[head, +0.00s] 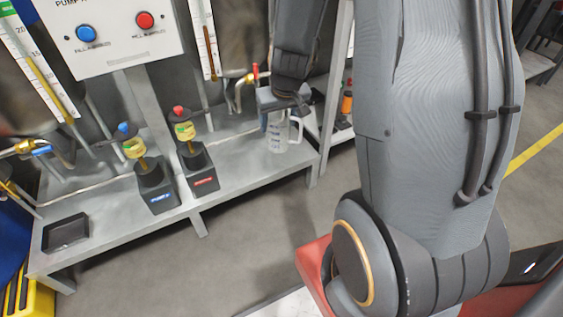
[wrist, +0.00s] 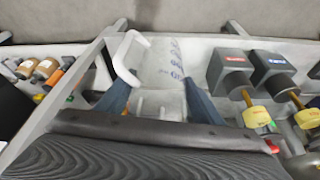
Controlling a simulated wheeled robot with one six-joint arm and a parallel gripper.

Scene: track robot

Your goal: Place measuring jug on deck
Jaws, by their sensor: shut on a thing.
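The measuring jug (head: 279,135) is clear with printed marks and a white handle. It is upright at the right end of the grey bench (head: 238,153); I cannot tell whether its base touches the bench. My gripper (head: 281,105) comes down over it from above and is shut on it. In the wrist view the jug (wrist: 165,62) shows between the two blue-grey fingers (wrist: 160,100), with its handle to the left. A red and white surface (head: 312,262), which looks like my own deck, shows at the bottom, partly hidden by my arm.
Two black pump blocks, one with a blue label (head: 157,186) and one with a red label (head: 200,172), stand left of the jug. A black tray (head: 65,232) lies at the bench's left end. A shelf with bottles (head: 346,103) is on the right. Open floor (head: 265,225) lies before the bench.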

